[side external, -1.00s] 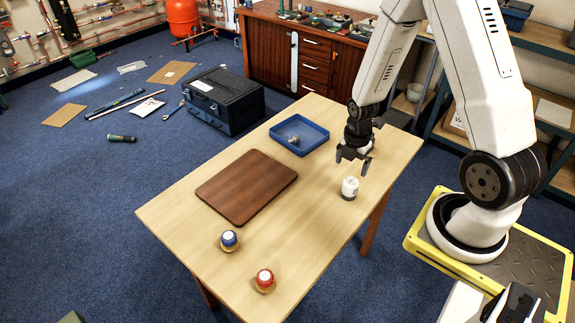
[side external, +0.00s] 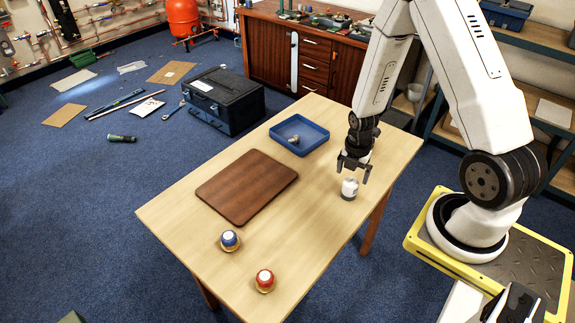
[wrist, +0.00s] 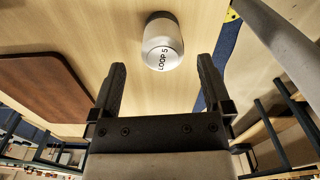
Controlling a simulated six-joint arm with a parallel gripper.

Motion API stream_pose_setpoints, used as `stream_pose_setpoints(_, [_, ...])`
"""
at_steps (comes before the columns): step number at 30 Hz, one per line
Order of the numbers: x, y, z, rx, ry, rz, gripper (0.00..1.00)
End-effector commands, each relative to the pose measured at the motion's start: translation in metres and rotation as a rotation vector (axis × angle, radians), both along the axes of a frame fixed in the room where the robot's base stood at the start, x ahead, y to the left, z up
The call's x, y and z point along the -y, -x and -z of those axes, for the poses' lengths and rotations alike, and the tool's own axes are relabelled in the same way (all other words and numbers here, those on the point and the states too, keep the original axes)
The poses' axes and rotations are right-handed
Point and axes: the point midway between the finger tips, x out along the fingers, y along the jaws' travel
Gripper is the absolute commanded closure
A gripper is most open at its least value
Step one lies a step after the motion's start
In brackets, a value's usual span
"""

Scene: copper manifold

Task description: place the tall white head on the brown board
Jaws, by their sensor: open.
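The tall white head (side external: 349,188) stands upright on the wooden table, near its right edge. In the wrist view the white head (wrist: 162,42) shows the label "LOOP 5" and lies beyond the fingertips, roughly between their lines. My gripper (side external: 354,176) is open and empty, just above the head, with its fingers pointing down. In the wrist view my gripper (wrist: 162,75) shows both fingers spread apart. The brown board (side external: 246,187) lies flat and bare at the table's middle left; part of the board (wrist: 45,85) also shows at the left of the wrist view.
A blue tray (side external: 311,145) with a small metal part (side external: 294,140) sits behind the board. A blue-topped piece (side external: 229,239) and a red-topped piece (side external: 264,279) stand near the front. The table (side external: 310,220) is clear between the head and the board.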

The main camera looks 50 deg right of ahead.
Motion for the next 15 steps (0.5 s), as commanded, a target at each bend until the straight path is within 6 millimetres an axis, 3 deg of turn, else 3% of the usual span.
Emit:
stream_pose_setpoints(8, [0.0, 0.0, 0.004, -0.001, -0.001, 0.0, 0.0])
stream_pose_setpoints(15, [-0.003, 0.003, 0.023, -0.002, -0.001, 0.0, 0.0])
